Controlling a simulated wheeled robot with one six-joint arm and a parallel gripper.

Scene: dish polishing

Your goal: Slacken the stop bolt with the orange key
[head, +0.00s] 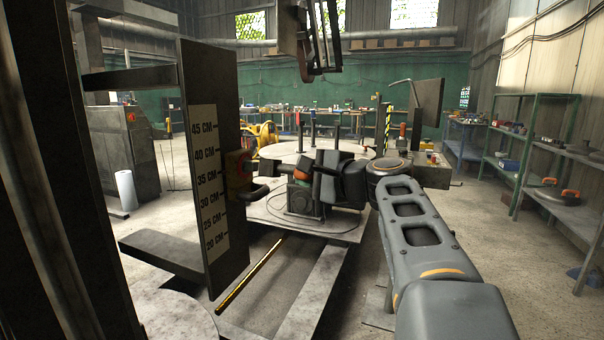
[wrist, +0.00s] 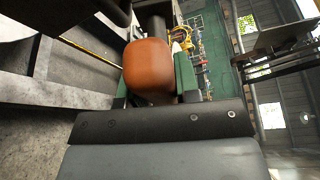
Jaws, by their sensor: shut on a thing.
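The orange key shows in the wrist view as a rounded orange handle (wrist: 148,68) between the green fingers of my gripper (wrist: 152,84). A dark shaft (wrist: 155,24) rises behind it in the picture. In the head view my gripper (head: 306,182) is near the middle, shut on the key, of which a small orange part (head: 302,174) shows. A block with a reddish face (head: 240,168) and a dark bent handle sits on the edge of the upright scale plate, left of my gripper. I cannot tell the stop bolt apart, or whether the key touches it.
The upright plate with a centimetre scale (head: 211,180) stands close on the left. A round table (head: 275,150) with several upright posts is behind my gripper. A black and yellow rod (head: 250,275) slants below. Shelves (head: 545,150) line the right; open floor lies before them.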

